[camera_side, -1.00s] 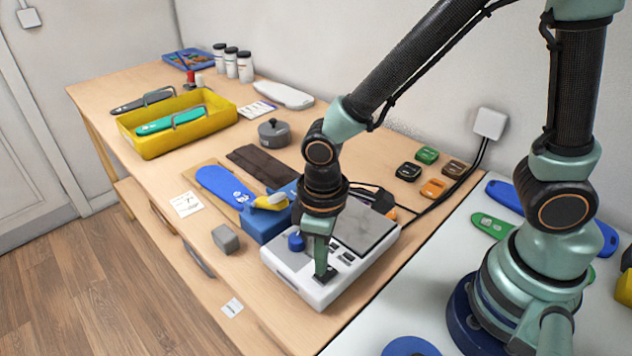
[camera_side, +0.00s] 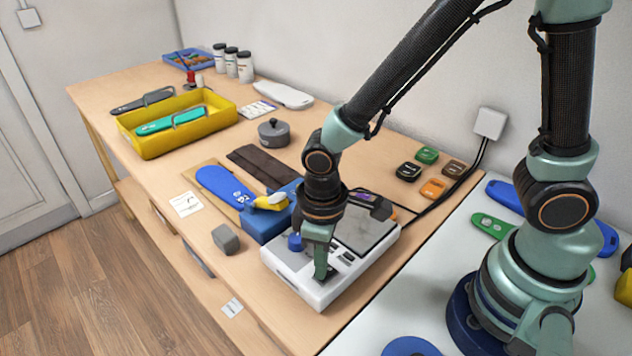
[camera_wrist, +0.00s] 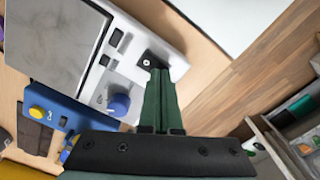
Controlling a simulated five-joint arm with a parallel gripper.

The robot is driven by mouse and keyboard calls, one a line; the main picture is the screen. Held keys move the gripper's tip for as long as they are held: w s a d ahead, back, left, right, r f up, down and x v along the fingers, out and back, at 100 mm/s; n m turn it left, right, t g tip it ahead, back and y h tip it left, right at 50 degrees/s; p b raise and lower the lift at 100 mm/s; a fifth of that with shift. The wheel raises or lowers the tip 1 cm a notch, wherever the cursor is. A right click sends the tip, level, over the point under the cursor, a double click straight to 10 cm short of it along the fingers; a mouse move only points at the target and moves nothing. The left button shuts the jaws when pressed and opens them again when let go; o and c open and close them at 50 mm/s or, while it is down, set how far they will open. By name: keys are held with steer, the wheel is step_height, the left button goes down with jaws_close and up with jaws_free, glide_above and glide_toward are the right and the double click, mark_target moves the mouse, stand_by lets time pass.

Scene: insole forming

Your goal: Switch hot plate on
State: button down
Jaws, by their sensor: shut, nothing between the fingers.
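The hot plate (camera_side: 291,283) is a white box with a grey square top (camera_side: 366,232), a blue knob (camera_side: 295,242) and small dark buttons on its front panel. My gripper (camera_side: 321,274) is shut and empty, its tips down at the near right part of the panel. In the wrist view the shut fingers (camera_wrist: 158,75) reach to a dark switch (camera_wrist: 150,59) near the panel's corner. The tips look to be at its edge; I cannot tell whether they touch. The blue knob (camera_wrist: 118,104) is left of the fingers.
A blue block (camera_side: 266,220) with a yellow-handled part stands left of the hot plate, beside a blue insole (camera_side: 222,185). A grey block (camera_side: 226,239) lies in front. Several small coloured pieces lie right, near the wall socket (camera_side: 490,123). A yellow tray (camera_side: 150,144) stands further back.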

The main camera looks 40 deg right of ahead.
steer(key=shift+f, duration=0.2)
steer(key=shift+r, duration=3.55)
steer(key=w+d+r+m+t, duration=0.2)
steer(key=d+r+m+t, duration=0.3)
steer(key=d+r, duration=0.7)
steer(key=d+m, duration=0.1)
steer(key=d, duration=0.3)
steer(key=shift+r+t, duration=0.25)
steer(key=shift+t, duration=0.05)
